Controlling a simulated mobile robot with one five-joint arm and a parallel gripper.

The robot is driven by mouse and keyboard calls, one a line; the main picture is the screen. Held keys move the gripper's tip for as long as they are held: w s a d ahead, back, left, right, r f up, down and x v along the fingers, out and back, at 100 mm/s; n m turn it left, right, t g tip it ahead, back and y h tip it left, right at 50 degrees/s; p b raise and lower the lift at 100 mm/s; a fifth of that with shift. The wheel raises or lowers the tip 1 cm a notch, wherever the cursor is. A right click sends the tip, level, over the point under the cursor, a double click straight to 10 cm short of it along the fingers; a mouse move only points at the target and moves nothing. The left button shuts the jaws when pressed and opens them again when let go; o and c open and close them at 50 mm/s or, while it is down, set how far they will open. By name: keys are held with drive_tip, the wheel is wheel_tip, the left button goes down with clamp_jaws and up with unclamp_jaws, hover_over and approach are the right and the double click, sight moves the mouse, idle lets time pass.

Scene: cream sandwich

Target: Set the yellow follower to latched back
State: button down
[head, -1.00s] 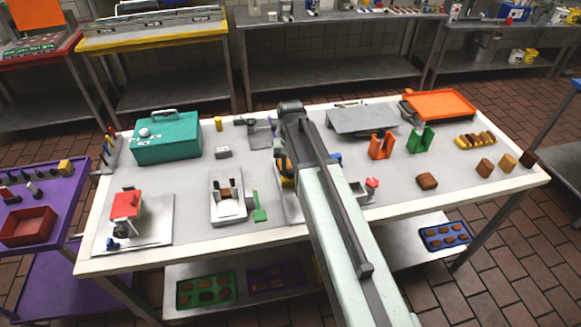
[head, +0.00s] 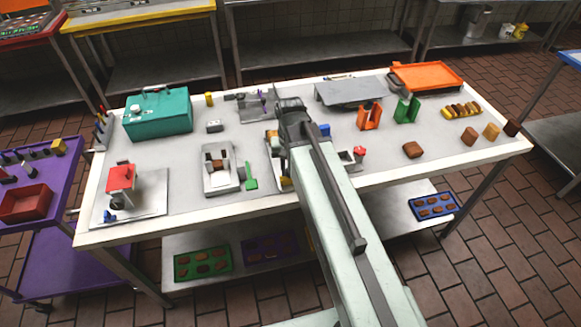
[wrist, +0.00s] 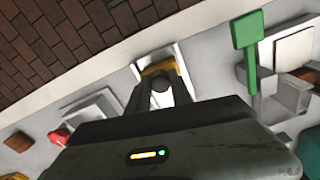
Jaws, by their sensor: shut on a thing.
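The yellow follower (wrist: 160,67) shows in the wrist view on a pale plate near the table edge.
A green paddle-shaped piece (wrist: 248,42) and a grey fixture (wrist: 285,95) stand to the right in the wrist view. A red piece (wrist: 58,137) and pale blocks (wrist: 85,118) lie to the left. The table edge and floor are close by.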

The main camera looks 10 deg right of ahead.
drive_tip(key=shift+s, duration=0.25)
drive_tip(key=c, duration=1.1)
unclamp_jaws()
drive_tip(key=shift+r, duration=0.1)
wheel_tip(320, 180, up, 8)
drive_tip(key=p, duration=0.8)
drive_tip(key=shift+f, duration=0.2)
